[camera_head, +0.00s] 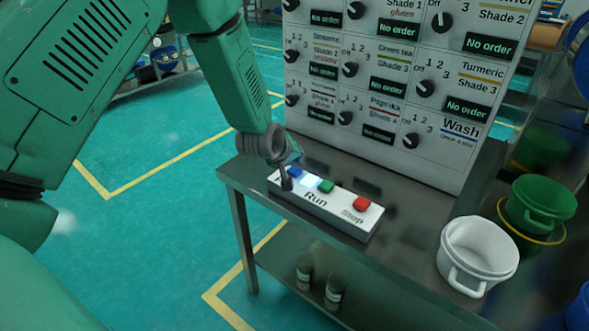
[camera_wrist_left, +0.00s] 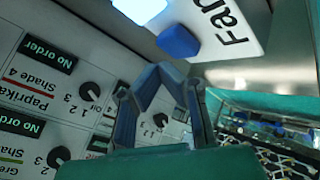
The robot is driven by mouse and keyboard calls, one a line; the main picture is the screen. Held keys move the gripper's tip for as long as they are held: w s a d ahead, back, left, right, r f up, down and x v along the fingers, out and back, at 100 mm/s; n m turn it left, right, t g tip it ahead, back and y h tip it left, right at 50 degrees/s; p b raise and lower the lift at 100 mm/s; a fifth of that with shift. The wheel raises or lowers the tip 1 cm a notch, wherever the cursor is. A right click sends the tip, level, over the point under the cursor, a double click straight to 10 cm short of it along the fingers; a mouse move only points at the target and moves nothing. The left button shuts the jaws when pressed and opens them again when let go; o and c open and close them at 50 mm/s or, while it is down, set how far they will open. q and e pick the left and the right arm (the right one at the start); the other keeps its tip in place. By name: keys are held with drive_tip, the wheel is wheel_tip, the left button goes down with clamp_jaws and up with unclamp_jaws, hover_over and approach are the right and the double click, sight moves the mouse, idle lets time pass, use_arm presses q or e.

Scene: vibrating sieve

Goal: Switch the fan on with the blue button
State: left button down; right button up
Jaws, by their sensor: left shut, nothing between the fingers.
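The blue button (camera_head: 295,172) sits at the left end of a white control box (camera_head: 330,207) on the metal table. In the left wrist view the blue button (camera_wrist_left: 179,42) shows beside the word "Fan", on the white box face (camera_wrist_left: 215,15). My left gripper (camera_head: 287,182) is at that end of the box, close to the blue button and partly covering the label. In the left wrist view its fingers (camera_wrist_left: 160,75) are closed together and empty, with the button just beyond the tips. I cannot tell whether they touch it. My right gripper is not in view.
A bright pale square (camera_head: 311,181), a green button (camera_head: 326,186) and a red button (camera_head: 361,203) share the box. A white panel of knobs (camera_head: 400,75) stands behind. A white pot (camera_head: 478,250) and green pot (camera_head: 541,202) are at right. The table's front strip is clear.

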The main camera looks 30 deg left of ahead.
sight(295, 170)
use_arm(q)
drive_tip(key=shift+d+r+p, duration=0.1)
drive_tip(key=shift+r+p, duration=2)
drive_tip(key=shift+r, duration=0.5)
drive_tip(key=shift+f, duration=0.1)
drive_tip(key=s+d+f+m+g, duration=0.2)
drive_tip(key=s+d+f, duration=0.1)
drive_tip(key=s+f, duration=0.45)
drive_tip(key=s+d+f+m+g, duration=0.2)
drive_tip(key=s+f+m, duration=0.1)
drive_tip(key=s+f, duration=0.4)
drive_tip(key=s+d+f+m+g, duration=0.2)
drive_tip(key=s+m, duration=0.1)
drive_tip(key=s, duration=0.9)
drive_tip(key=s+d+f+m+g+h, duration=0.1)
drive_tip(key=s+f+m+g, duration=0.1)
drive_tip(key=s, duration=1)
drive_tip(key=shift+s+d+f+m+g, duration=0.3)
drive_tip(key=shift+s+d+f+m, duration=0.05)
drive_tip(key=shift+f+m, duration=0.2)
